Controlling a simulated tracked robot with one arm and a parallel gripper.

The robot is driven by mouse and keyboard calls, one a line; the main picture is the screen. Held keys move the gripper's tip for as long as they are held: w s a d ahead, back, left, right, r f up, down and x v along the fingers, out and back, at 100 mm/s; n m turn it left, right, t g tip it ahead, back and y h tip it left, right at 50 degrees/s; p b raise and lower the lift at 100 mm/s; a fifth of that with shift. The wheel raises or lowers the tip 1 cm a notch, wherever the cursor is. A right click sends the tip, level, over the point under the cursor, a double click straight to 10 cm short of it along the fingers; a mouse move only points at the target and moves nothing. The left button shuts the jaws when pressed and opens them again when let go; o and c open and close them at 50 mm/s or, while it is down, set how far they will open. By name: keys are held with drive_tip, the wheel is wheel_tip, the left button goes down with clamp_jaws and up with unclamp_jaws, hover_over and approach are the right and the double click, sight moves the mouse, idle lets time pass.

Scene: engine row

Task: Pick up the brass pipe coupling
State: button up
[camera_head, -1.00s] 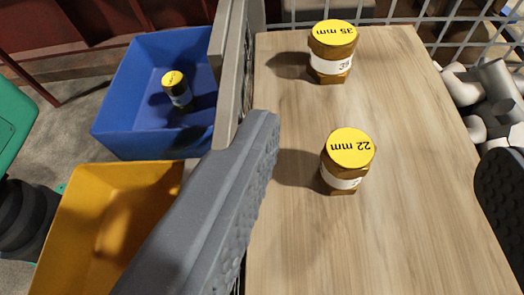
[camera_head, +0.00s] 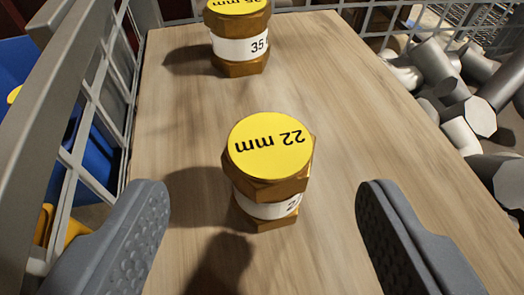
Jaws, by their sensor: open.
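A brass pipe coupling with a yellow "22 mm" top and a white band (camera_head: 268,170) stands upright on a wooden board (camera_head: 330,110). A larger brass coupling marked 35 mm (camera_head: 238,40) stands upright farther back on the same board, its top partly cut off by the picture edge. My gripper (camera_head: 262,225) is open and empty. Its two grey fingers are on either side of the 22 mm coupling, a little nearer to the camera, with clear gaps and no contact seen.
A wire mesh side with a grey rail (camera_head: 70,75) runs along the board's left. Beyond it are a blue bin (camera_head: 95,160) and a yellow bin (camera_head: 70,225), mostly hidden. Grey pipe pieces (camera_head: 455,100) lie to the right. The board between the couplings is bare.

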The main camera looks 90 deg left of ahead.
sight(261, 185)
drive_tip(key=b+x, duration=0.1)
drive_tip(key=x, duration=0.3)
drive_tip(key=shift+f, duration=0.1)
drive_tip(key=shift+a, duration=0.1)
drive_tip(key=c, duration=1.2)
drive_tip(key=shift+o, duration=0.2)
